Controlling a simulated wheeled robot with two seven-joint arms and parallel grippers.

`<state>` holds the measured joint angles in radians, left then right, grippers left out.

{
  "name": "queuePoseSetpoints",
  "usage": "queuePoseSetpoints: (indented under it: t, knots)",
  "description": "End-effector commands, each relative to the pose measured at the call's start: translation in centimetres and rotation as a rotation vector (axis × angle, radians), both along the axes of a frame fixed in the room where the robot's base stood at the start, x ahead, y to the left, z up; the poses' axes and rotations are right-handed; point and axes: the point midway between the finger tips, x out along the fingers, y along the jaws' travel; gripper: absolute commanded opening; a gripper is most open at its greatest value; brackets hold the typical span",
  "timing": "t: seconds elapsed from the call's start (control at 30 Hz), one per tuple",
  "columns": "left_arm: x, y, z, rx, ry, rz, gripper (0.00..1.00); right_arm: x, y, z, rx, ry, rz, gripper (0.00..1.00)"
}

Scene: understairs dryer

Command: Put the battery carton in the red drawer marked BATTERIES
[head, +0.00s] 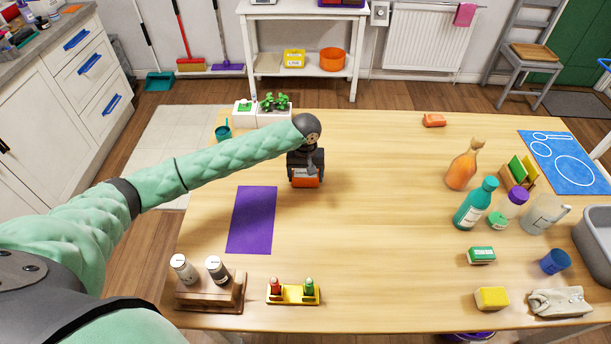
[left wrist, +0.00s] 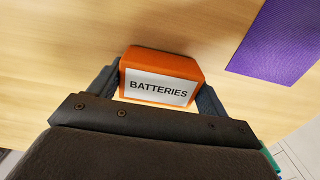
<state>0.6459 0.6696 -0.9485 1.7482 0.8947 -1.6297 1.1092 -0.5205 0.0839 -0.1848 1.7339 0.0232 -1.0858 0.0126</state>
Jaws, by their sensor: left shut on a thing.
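The battery carton is a small orange-red box with a white label reading BATTERIES. In the left wrist view the carton (left wrist: 160,68) sits between the two fingers of my left gripper (left wrist: 160,92), which is shut on it. In the head view the carton (head: 305,182) shows below my left gripper (head: 306,170), over the left-middle of the wooden table, right of the purple mat. I cannot tell whether it touches the table. No red drawer marked BATTERIES shows in either view. My right gripper is not in view.
The purple mat (head: 252,220) lies flat on the table (head: 370,200). Near it are a wooden shaker rack (head: 212,303), a yellow holder (head: 293,299) and a white planter (head: 274,117). Bottles crowd the right side. White drawers with blue handles (head: 89,62) stand far left. The table's middle is clear.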

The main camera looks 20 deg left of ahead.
Motion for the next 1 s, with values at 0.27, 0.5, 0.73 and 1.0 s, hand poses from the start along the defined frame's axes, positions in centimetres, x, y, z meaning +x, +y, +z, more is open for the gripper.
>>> queuePoseSetpoints:
  t: [0.27,0.5,0.73,1.0]
  knots:
    - [0.04,0.01,-0.09,0.0,-0.001,0.0,0.48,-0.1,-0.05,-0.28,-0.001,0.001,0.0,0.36]
    - [0.03,0.02,-0.24,0.0,-0.001,0.0,0.99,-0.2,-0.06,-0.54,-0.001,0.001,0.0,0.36]
    - [0.03,0.02,-0.23,0.0,0.0,0.0,0.99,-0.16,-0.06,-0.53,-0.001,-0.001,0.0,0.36]
    - [-0.01,0.0,0.43,0.0,0.0,0.0,0.99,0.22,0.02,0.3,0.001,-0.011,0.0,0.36]
